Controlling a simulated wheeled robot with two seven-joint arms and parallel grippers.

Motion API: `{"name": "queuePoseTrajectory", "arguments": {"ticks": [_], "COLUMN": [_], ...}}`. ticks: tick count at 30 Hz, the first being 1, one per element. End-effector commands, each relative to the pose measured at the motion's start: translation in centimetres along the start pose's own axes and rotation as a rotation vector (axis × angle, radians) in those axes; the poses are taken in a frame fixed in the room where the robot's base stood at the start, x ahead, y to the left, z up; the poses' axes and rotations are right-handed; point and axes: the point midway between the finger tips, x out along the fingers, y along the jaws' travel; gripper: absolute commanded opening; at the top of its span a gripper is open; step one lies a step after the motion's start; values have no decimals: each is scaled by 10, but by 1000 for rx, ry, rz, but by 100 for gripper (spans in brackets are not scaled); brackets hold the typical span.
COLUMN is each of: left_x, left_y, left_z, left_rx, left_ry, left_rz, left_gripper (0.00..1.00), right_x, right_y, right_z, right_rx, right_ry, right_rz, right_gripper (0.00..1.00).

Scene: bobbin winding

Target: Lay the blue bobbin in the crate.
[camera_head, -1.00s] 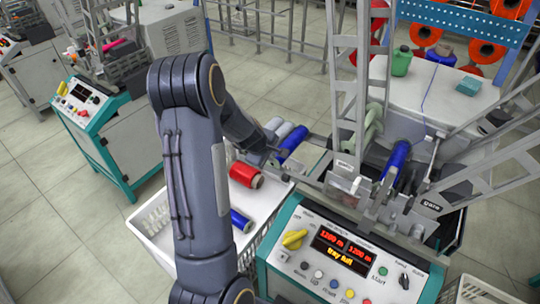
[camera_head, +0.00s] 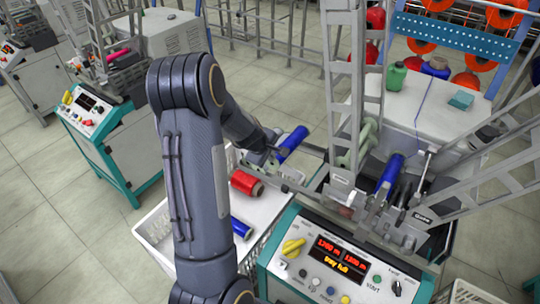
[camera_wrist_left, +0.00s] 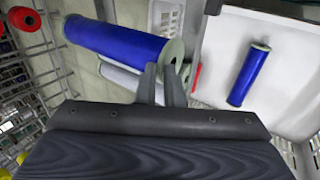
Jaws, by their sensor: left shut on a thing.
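My left gripper (camera_head: 272,160) is shut on the near end of a blue bobbin (camera_head: 292,142), beside the winding machine and beyond the crate. In the left wrist view the gripper fingers (camera_wrist_left: 161,85) close at the rim of the blue bobbin (camera_wrist_left: 115,38), which slants up to the left. The white crate (camera_head: 157,246) stands behind and right of my left arm, partly hidden by it. In the crate lie a red bobbin (camera_head: 247,183) and another blue bobbin (camera_head: 241,227), which shows in the left wrist view (camera_wrist_left: 248,75). My right gripper is not in view.
The winding machine's panel (camera_head: 320,278) is right of the crate. A further blue bobbin (camera_head: 392,172) sits in the machine. Bare crate floor (camera_wrist_left: 220,50) shows beside the crate's blue bobbin.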

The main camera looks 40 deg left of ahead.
Motion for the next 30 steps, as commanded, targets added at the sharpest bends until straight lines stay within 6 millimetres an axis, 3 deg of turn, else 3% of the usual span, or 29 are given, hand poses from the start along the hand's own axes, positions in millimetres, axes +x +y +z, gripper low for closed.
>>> {"name": "queuePoseTrajectory", "arguments": {"ticks": [15, 30], "left_x": [-29, -29], "left_y": [18, 18], "left_z": [0, 0], "left_rx": [1, 1], "left_ry": [0, 1], "left_rz": [2, 2], "left_gripper": [0, 0], "right_x": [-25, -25], "right_y": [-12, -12], "right_z": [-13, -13], "right_rx": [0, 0], "right_ry": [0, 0], "right_rz": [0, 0], "right_gripper": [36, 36]}}
